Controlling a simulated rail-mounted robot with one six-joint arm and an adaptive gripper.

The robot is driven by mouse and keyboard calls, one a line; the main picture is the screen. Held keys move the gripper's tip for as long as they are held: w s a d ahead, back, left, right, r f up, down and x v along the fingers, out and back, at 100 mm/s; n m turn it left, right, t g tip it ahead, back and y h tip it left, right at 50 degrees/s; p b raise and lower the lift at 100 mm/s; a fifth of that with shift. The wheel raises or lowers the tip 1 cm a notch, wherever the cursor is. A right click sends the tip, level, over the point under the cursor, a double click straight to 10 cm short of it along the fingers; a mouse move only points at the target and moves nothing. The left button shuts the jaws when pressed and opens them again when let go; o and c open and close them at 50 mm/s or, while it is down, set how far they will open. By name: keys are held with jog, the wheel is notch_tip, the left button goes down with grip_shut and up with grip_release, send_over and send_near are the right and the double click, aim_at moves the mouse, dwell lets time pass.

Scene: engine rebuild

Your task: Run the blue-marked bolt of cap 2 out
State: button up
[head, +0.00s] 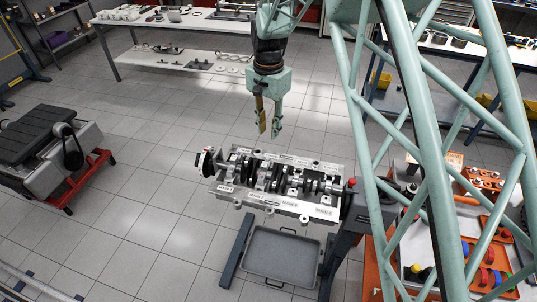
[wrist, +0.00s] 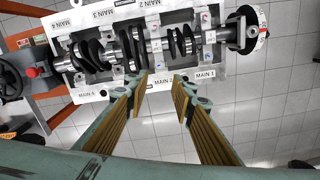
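The engine block (head: 268,198) sits on a stand in the head view, with the crankshaft (wrist: 123,50) in it. In the wrist view, the MAIN 2 label (wrist: 165,81) is on the near rail, partly behind a finger, and the MAIN 1 label (wrist: 205,75) is to its right. Small red and blue marks show on the cap at MAIN 1 (wrist: 207,36). My gripper (head: 269,131) hangs above the block, open and empty, fingertips (wrist: 163,88) apart near the MAIN 2 side.
A grey tray (head: 282,258) lies under the block. A red knob (wrist: 31,72) is at the block's left end in the wrist view. A workbench (head: 190,24) stands behind, and an orange cart (head: 376,268) with parts is at right. Open floor lies left of the stand.

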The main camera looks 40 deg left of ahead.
aim_at(268, 159)
jog(key=shift+f, duration=6.55)
grip_shut()
